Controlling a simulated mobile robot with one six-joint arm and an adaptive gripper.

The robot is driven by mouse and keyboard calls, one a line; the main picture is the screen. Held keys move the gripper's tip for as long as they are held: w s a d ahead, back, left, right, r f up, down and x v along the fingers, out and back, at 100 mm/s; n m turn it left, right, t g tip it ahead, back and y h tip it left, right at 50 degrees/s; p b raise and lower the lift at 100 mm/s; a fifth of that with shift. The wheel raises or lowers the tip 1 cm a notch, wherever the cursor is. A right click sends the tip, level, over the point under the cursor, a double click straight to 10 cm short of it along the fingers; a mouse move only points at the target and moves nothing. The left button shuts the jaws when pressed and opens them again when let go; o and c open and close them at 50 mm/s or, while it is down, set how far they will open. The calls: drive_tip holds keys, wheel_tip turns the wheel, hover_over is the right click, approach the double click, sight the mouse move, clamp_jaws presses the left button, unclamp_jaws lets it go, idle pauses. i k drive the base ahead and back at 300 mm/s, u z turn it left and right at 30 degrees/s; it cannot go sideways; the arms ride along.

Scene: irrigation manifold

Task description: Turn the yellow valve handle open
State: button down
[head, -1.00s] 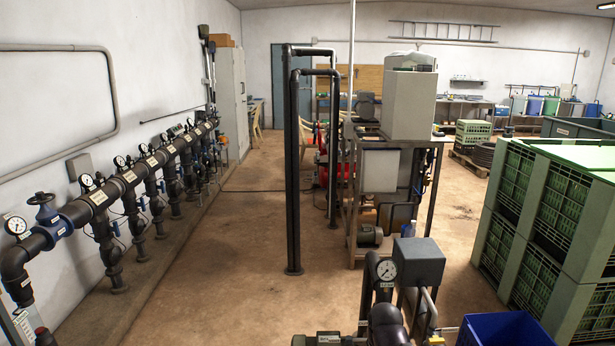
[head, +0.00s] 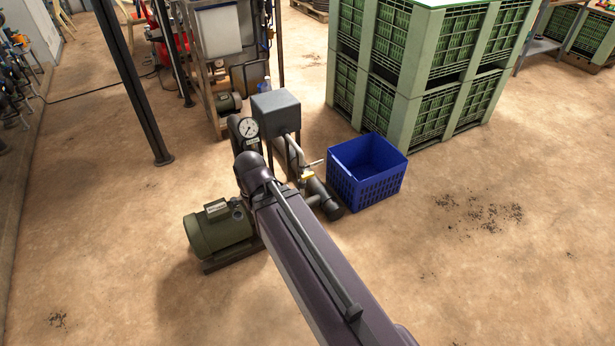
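A small yellow or brass-coloured valve part (head: 306,176) sits on a thin grey pipe, just left of the blue crate in the head view. A thin light lever-like piece sticks out near it. It is too small to tell a handle from a valve body, or how the handle is set. My gripper is not clearly in view. A long dark beam (head: 320,275) runs from the bottom edge up to the pump set.
A green motor (head: 220,232) stands left of the valve, with a pressure gauge (head: 248,127) and grey box (head: 276,111) behind. A blue crate (head: 372,198) is close on the right. Green bins (head: 393,95) stand behind. Floor right and front is clear.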

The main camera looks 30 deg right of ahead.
sight(306, 175)
drive_tip(key=z, duration=1.15)
drive_tip(key=i, duration=0.7)
drive_tip(key=u, duration=0.55)
